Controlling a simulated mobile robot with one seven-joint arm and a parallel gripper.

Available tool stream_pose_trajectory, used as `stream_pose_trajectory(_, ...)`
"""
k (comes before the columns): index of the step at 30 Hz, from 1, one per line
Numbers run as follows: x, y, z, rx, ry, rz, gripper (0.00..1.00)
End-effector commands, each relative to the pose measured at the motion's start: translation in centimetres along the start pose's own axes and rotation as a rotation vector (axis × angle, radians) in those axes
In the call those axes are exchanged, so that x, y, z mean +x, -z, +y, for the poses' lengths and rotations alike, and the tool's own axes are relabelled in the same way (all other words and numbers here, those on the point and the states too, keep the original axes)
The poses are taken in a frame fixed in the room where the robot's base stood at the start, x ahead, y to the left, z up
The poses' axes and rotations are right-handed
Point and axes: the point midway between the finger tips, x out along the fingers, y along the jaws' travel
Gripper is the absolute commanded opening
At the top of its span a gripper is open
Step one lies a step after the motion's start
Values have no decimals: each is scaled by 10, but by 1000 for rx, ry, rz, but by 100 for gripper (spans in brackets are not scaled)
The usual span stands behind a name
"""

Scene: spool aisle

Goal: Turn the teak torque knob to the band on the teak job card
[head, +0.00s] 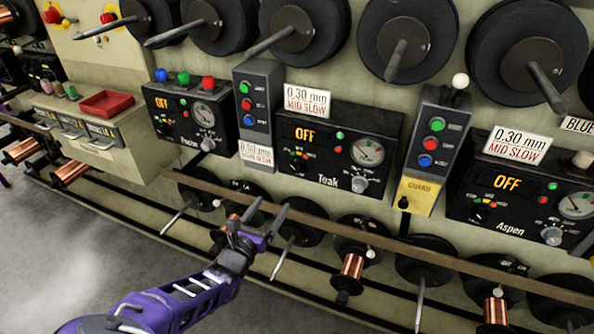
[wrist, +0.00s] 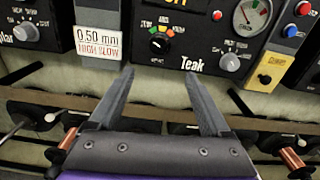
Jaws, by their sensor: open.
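The Teak panel (head: 390,125) is a black box on the wall; its display reads OFF. It also shows in the wrist view (wrist: 215,85). A small black knob (wrist: 159,46) with a coloured arc around it sits on the panel's left; its setting is unclear. A larger grey knob (wrist: 231,62) sits lower right, below a round gauge (wrist: 250,15). I cannot read which is marked torque. The card on the Teak panel (head: 308,101) reads 0.30 mm, MID SLOW. My gripper (head: 270,208) is open and empty, below and in front of the panel, apart from both knobs.
A wooden rail (head: 450,262) runs below the panels, with spools under it. A lower card left of Teak (wrist: 98,44) reads 0.50 mm, HIGH SLOW. The Aspen panel (head: 470,205) stands to the right. Large reels with projecting spindles (head: 407,35) hang above.

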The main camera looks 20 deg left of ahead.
Motion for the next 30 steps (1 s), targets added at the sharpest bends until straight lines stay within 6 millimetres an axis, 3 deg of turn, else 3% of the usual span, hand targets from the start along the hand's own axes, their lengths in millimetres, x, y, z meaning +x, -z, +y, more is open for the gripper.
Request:
stream_pose_trajectory(18,129,1,-1,4,4,1,82)
stream_pose_trajectory(24,154,1,0,3,3,2,82)
stream_pose_trajectory(30,162,0,0,3,1,1,82)
